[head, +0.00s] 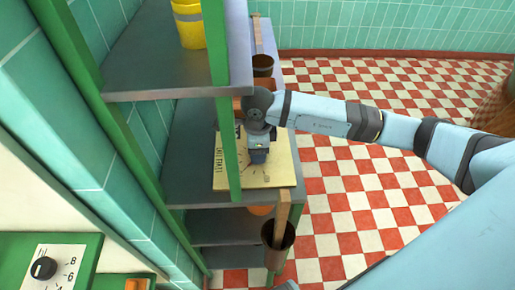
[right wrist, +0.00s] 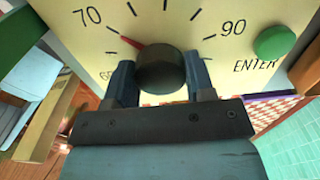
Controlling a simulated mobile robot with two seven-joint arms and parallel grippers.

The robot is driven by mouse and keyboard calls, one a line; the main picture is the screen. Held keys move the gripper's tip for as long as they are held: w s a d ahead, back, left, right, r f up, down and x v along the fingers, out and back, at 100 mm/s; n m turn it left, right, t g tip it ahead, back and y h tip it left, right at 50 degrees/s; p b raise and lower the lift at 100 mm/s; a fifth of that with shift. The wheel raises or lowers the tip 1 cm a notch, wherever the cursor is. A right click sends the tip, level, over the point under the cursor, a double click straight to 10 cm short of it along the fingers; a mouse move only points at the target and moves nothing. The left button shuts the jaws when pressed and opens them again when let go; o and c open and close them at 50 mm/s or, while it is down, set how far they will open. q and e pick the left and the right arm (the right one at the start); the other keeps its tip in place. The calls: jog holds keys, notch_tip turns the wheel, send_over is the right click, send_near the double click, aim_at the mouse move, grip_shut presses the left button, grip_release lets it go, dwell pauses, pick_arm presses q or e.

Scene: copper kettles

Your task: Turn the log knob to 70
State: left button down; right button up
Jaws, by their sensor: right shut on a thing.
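The dial panel (head: 280,172) is a cream plate with printed marks, lying on the shelf unit in the head view. In the right wrist view, its dark round knob (right wrist: 160,70) has a red pointer (right wrist: 131,43) directed up and left, close to the tick beside the 70. Labels 60 and 90 also show there. My right gripper (right wrist: 160,88) is shut on the knob, one finger on each side. In the head view, my right gripper (head: 258,156) reaches down over the panel and hides the knob. My left gripper is not in view.
A green button (right wrist: 273,42) marked ENTER sits right of the dial. A yellow cup (head: 188,25) stands on the upper shelf. A green post (head: 229,150) rises close to my right gripper. Another black knob (head: 43,268) is at lower left. Checkered floor lies open to the right.

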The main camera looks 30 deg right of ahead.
jog(key=o, duration=0.9)
notch_tip(320, 180, up, 8)
jog(key=shift+f, duration=0.2)
